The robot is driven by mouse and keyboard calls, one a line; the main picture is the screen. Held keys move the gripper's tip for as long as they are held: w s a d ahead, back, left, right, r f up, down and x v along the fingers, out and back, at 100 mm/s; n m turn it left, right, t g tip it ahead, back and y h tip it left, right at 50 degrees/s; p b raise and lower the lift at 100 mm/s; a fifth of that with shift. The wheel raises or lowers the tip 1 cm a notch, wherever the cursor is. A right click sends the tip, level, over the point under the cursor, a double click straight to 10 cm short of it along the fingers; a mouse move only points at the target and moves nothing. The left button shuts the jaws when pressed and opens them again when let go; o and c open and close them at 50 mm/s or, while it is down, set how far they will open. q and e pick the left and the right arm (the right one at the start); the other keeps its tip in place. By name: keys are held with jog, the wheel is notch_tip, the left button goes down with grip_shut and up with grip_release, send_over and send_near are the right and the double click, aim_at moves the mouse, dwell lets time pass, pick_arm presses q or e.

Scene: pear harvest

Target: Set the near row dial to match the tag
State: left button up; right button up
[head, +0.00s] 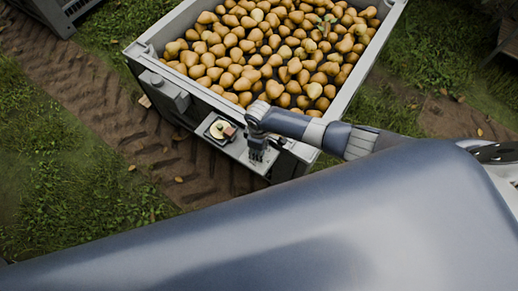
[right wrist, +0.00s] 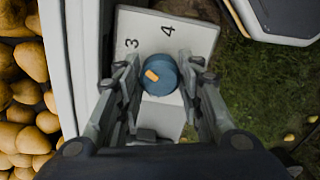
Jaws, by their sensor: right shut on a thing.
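In the right wrist view a round blue dial (right wrist: 161,82) with a short orange mark sits on a pale panel (right wrist: 199,37). The printed digits 3 and 4 show beyond it. The mark lies off-centre, on the dial's left side; I cannot tell exactly which digit it indicates. My right gripper (right wrist: 160,73) is shut on the dial, one finger on each side. In the head view my right gripper (head: 258,152) is over the ledge at the crate's near side, hiding the dial. I cannot make out a readable tag. My left gripper is not in view.
A large grey crate (head: 142,50) full of pears (head: 265,50) stands behind the ledge. On the ledge, left of my gripper, is a dark square with a pale disc and a pinkish block (head: 228,131). A grey box (head: 165,92) is further left. Grass and muddy track surround the crate.

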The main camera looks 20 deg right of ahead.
jog(key=o, duration=1.1)
notch_tip(320, 180, up, 12)
dwell(0.6)
